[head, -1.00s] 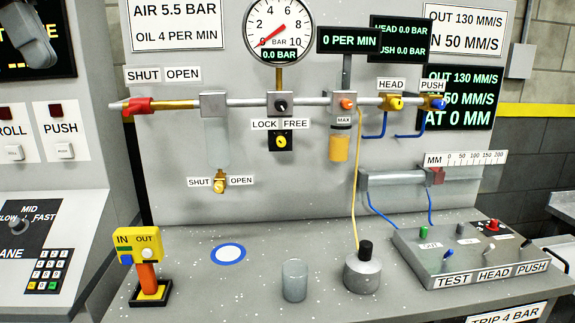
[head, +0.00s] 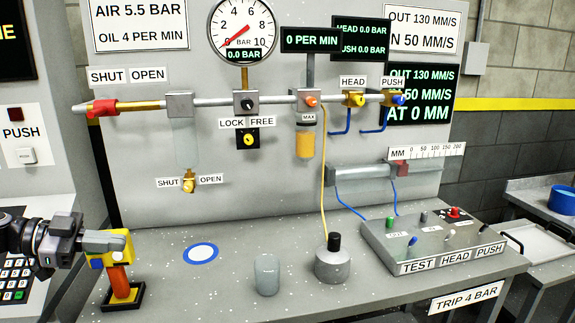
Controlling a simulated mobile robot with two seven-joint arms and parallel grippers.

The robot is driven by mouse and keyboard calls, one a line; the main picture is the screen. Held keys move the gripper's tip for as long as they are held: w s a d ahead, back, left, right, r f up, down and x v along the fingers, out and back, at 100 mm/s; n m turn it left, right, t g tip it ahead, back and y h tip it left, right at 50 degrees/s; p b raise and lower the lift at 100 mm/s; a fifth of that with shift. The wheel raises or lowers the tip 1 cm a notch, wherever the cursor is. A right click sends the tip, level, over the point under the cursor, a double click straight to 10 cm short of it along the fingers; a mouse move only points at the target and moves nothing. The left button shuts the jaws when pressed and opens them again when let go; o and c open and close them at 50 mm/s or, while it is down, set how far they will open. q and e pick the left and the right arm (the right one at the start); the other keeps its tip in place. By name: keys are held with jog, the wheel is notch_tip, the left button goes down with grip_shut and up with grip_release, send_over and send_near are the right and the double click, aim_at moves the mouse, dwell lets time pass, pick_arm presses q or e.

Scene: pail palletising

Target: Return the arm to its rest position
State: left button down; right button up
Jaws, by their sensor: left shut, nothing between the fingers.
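My left gripper (head: 76,243) comes in from the left edge at the lower left of the head view. Its fingers are shut with nothing held. Its tip is right beside the yellow IN/OUT control box (head: 122,243) on its orange post. The gripper overlaps the box's left side in the picture, and I cannot tell whether they touch. The box's labels are mostly hidden. My right gripper is not in view.
The bench (head: 215,285) holds a blue ring mark (head: 201,254), a grey cup (head: 267,275), a metal pot with a black knob (head: 333,262) and a test box (head: 430,240). A gauge panel (head: 130,215) stands behind. Free bench lies around the ring.

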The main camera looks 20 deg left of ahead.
pick_arm(q)
jog(key=s+d+f+n+t+y, duration=0.35)
jog(key=d+f, duration=0.25)
jog(key=f, duration=0.6)
jog(key=s+d+f+n+t+y, duration=0.25)
jog(key=d+f+n, duration=0.2)
jog(key=f, duration=0.75)
jog(key=s+d+f+n+g+y, duration=0.1)
jog(key=s+d+f, duration=0.3)
jog(key=d, duration=0.4)
jog(key=s+d+f+n+g+y, duration=0.2)
jog(key=s+d+f+g, duration=0.1)
jog(key=d, duration=0.5)
jog(key=shift+s+d+f+g, duration=0.3)
jog(key=shift+s+d+f, duration=0.1)
jog(key=shift+s+f, duration=0.55)
jog(key=shift+s+r, duration=0.1)
